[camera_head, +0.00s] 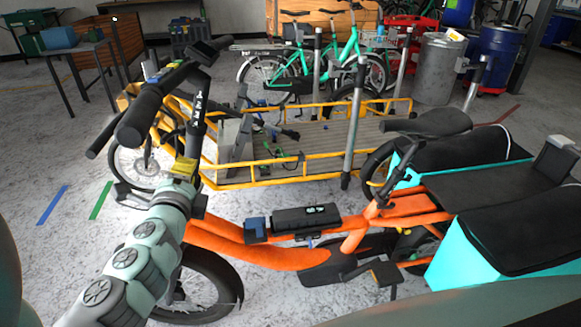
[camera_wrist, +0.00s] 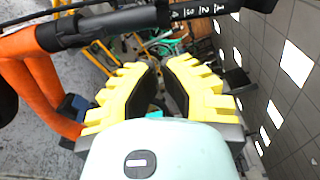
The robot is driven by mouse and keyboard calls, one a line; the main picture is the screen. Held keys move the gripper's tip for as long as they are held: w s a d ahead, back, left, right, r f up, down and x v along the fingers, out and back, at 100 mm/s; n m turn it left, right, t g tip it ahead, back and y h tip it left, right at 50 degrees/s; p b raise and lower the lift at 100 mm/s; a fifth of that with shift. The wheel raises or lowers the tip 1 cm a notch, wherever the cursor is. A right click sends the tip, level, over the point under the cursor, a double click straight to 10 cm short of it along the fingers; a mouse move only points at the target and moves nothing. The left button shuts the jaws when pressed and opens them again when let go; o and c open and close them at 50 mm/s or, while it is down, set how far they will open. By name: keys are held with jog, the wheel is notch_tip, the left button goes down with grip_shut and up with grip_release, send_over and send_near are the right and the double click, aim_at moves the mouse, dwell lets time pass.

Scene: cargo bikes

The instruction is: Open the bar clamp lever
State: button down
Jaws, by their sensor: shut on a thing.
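The orange cargo bike (camera_head: 255,250) stands in front of me. Its black stem (camera_head: 198,118) rises to the handlebar (camera_head: 140,115) and crosses the top of the wrist view (camera_wrist: 150,20), where it bears white numerals. My gripper (camera_head: 184,168) reaches from the lower left to the lower part of this stem. In the wrist view its yellow fingers (camera_wrist: 160,72) lean toward each other, with dark pads inside. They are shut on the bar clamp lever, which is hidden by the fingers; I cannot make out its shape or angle.
A yellow cargo bike (camera_head: 265,180) with a flat wooden bed stands just behind. The orange bike's saddle (camera_head: 430,124) and turquoise bags (camera_head: 480,250) are at the right. A grey bin (camera_head: 438,70) and blue barrel (camera_head: 498,60) stand farther back.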

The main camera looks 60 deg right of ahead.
jog(key=shift+v, duration=1.75)
jog(key=shift+f, duration=0.1)
